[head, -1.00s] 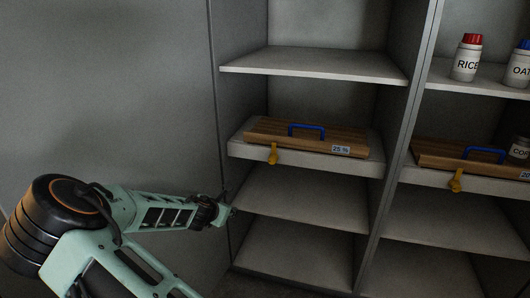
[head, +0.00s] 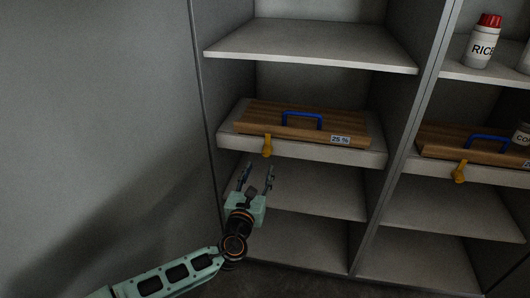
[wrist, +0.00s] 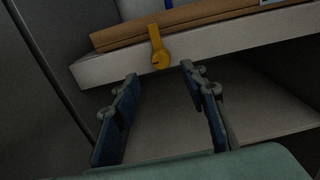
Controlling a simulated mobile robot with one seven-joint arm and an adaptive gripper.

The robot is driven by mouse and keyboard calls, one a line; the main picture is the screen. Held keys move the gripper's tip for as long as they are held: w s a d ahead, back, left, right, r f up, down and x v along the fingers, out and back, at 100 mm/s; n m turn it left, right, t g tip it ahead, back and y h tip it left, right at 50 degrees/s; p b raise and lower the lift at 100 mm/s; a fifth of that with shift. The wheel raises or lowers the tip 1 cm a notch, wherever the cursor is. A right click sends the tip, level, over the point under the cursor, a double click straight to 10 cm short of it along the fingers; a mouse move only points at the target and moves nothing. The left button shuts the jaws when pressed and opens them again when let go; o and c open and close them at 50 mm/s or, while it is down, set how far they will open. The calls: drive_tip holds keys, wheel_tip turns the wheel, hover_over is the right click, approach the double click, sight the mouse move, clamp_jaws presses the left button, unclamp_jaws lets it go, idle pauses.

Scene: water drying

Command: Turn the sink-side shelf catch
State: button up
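A yellow catch (head: 267,145) hangs on the front edge of the left shelf (head: 340,156), which bears a wooden board with a blue handle (head: 302,120) and a "25 %" label. A second yellow catch (head: 459,172) is on the right bay's shelf. I cannot tell which is the sink side, as no sink shows. My gripper (head: 257,174) is open and empty, just below the left catch and apart from it. In the wrist view the left catch (wrist: 158,49) hangs roughly upright ahead of the gap between my fingers (wrist: 157,72), its round end low.
A white bottle with a red lid marked RICE (head: 483,42) stands on the upper right shelf. The lower left shelf (head: 315,185) is empty. A grey panel (head: 100,100) fills the left side.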

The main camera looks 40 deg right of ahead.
sight(266, 153)
drive_tip(key=x, duration=0.9)
drive_tip(key=shift+w+d+b, duration=0.1)
drive_tip(key=shift+d+b, duration=0.1)
drive_tip(key=shift+b, duration=0.2)
drive_tip(key=shift+c, duration=0.3)
clamp_jaws()
